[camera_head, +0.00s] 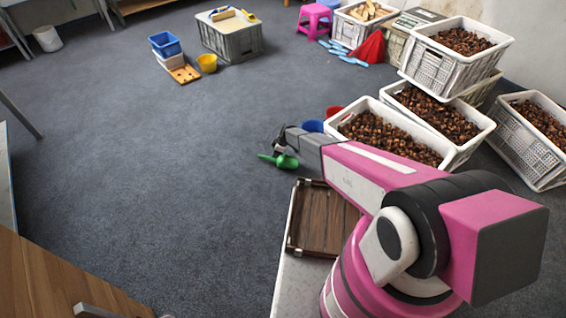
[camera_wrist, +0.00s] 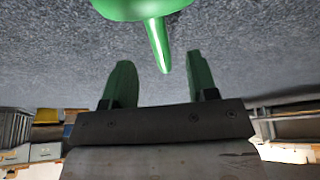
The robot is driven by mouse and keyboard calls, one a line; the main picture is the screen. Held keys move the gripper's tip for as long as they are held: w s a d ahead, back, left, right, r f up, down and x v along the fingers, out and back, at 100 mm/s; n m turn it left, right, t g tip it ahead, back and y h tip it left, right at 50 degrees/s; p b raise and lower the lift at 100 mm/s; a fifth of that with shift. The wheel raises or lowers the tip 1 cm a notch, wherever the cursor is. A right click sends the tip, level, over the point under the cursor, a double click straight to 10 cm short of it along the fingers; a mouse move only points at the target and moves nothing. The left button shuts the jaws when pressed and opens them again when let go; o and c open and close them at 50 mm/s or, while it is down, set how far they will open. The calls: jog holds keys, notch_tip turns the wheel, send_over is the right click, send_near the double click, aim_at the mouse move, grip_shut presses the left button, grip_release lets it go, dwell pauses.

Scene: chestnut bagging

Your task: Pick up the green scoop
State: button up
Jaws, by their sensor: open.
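The green scoop (camera_head: 287,161) shows in the head view at the end of my arm, close to my gripper (camera_head: 281,145). In the wrist view the scoop's bowl (camera_wrist: 140,8) is at the top edge, partly cut off. Its handle (camera_wrist: 155,36) points down toward my gripper (camera_wrist: 159,60). My gripper is open, with one green finger on each side of the handle's end in the picture. There are visible gaps between the handle and both fingers. I cannot tell whether the handle is at the same depth as the fingertips.
White crates of chestnuts (camera_head: 440,158) stand right of my gripper, some stacked. A blue container (camera_head: 312,126) and a red one (camera_head: 334,111) are beside them. A brown slatted tray (camera_head: 322,218) lies nearer me. The grey carpet (camera_head: 150,170) to the left is clear.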

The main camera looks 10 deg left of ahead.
aim_at(271, 160)
jog(key=x, duration=0.9)
jog(key=shift+w+d+f, duration=0.1)
jog(key=shift+w+f, duration=0.1)
grip_shut()
